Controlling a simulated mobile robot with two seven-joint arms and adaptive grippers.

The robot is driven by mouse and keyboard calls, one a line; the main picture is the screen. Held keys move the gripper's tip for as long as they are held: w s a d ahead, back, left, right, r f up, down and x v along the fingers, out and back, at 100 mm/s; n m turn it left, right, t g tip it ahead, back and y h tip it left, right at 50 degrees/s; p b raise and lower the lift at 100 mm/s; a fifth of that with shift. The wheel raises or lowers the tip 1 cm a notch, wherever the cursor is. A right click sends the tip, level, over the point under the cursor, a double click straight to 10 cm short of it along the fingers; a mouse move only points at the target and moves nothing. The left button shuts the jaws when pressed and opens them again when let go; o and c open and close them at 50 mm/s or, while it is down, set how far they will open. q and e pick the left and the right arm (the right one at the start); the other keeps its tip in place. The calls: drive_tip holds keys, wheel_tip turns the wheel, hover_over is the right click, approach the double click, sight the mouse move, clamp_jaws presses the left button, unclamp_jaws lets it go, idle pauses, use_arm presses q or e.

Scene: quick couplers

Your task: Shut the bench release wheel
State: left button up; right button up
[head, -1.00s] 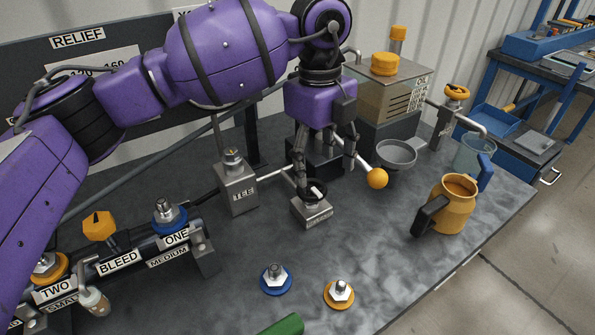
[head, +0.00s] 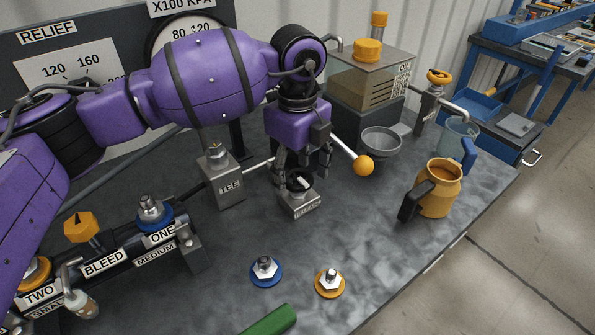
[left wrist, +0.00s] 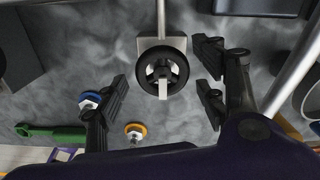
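The release wheel is a small black handwheel (head: 299,182) with a pale spoke or mark. It sits on a grey metal block (head: 299,205) whose label is hard to read. My left gripper (head: 302,174) points down over it, with its fingers spread on either side. In the left wrist view the wheel (left wrist: 150,54) lies between the open fingers (left wrist: 164,86), with a visible gap on both sides. I cannot tell whether the fingertips are level with the rim. My right gripper is in neither view.
A TEE block (head: 228,187) stands left of the wheel, joined by a pipe. An orange-ball lever (head: 363,166) and a grey bowl (head: 381,142) are to the right, with a yellow jug (head: 440,190) beyond. Blue (head: 266,272) and orange (head: 330,283) couplers lie in front.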

use_arm(q)
drive_tip(key=c, duration=1)
drive_tip(key=shift+c, duration=0.2)
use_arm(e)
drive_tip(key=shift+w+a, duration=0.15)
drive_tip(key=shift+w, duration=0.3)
